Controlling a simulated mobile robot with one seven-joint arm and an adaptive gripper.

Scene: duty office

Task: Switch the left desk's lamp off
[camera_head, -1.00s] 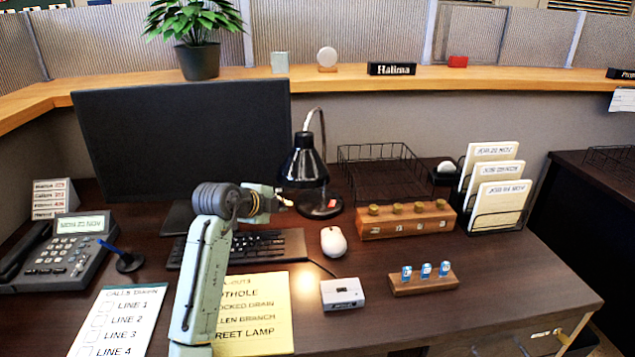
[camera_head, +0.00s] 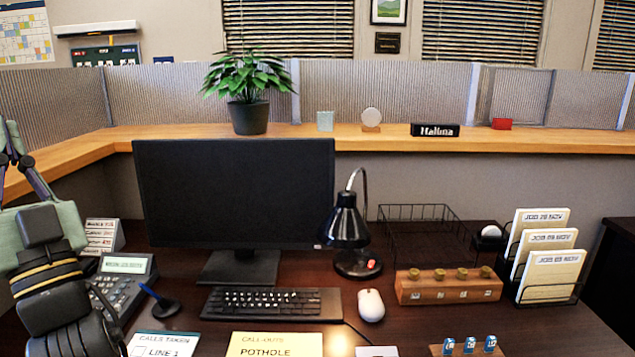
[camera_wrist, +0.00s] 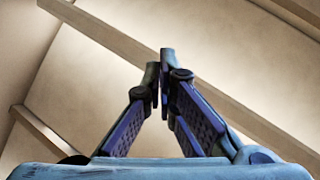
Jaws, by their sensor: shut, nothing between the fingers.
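The black desk lamp (camera_head: 345,222) stands on the desk right of the monitor, its shade hanging from a curved silver neck. A red switch (camera_head: 371,264) shows on its round base. The inside of the shade faces down and is hidden, so I cannot tell whether the lamp is lit. My gripper (camera_wrist: 160,65) is shut and empty in the wrist view, with a pale ceiling and beams behind it. In the head view my arm is folded up at the left edge, well away from the lamp, and my fingertips do not show there.
The monitor (camera_head: 235,195), keyboard (camera_head: 272,303) and white mouse (camera_head: 371,305) are left of and before the lamp. A wire tray (camera_head: 425,228) and wooden stamp block (camera_head: 448,287) stand to its right. The phone (camera_head: 125,283) is partly behind my arm.

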